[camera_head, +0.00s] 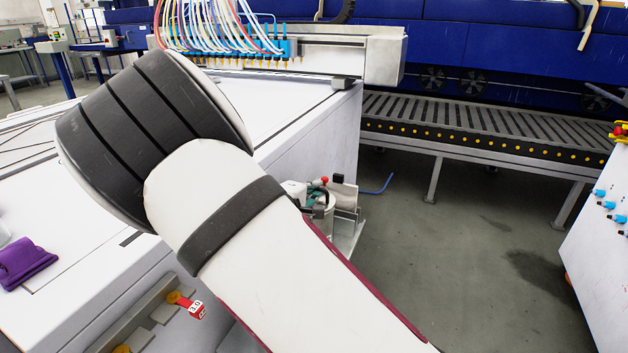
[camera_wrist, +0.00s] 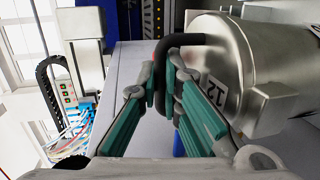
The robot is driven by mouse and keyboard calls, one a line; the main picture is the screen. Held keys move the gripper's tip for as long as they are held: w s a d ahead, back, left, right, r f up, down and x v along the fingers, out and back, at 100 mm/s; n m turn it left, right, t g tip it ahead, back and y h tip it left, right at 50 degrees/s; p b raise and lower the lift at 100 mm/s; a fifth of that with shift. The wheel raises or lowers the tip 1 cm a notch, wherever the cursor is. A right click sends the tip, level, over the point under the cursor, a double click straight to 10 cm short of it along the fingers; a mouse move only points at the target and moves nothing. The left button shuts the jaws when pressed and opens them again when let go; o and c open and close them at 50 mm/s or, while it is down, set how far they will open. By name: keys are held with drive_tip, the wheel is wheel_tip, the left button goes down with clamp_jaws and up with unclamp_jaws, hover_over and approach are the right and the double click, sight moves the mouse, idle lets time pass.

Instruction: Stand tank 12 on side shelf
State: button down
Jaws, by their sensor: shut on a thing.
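Tank 12 (camera_wrist: 218,58) is a shiny metal can with a dark bail handle (camera_wrist: 186,40) and a number label that shows sideways in the wrist view. My gripper (camera_wrist: 162,84) has teal fingers closed around the dark handle, with the tank body beside the fingers at the right. In the head view my arm hides most of the gripper area. A small grey ledge (camera_head: 346,238) on the table's right side, probably the side shelf, shows beyond my arm. A red knob and small metal parts show above it; I cannot tell whether the tank touches the ledge.
The white gantry table (camera_head: 300,118) carries a nozzle bar (camera_head: 330,55) with many hoses. A roller conveyor (camera_head: 470,122) stands behind. A purple cloth (camera_head: 26,262) lies at the left, and a red tag (camera_head: 195,309) hangs at the front ledge. The floor at right is clear up to a white cabinet (camera_head: 598,255).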

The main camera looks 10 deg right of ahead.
drive_tip(key=shift+w+f+b, duration=0.1)
drive_tip(key=shift+f+b, duration=0.95)
drive_tip(key=shift+f, duration=1.25)
drive_tip(key=c, duration=2.2)
unclamp_jaws()
drive_tip(key=shift+f, duration=0.2)
drive_tip(key=o, duration=0.4)
drive_tip(key=shift+o, duration=0.2)
drive_tip(key=shift+s+a+r, duration=0.2)
drive_tip(key=shift+s, duration=0.1)
drive_tip(key=p+v, duration=0.3)
drive_tip(key=v, duration=0.4)
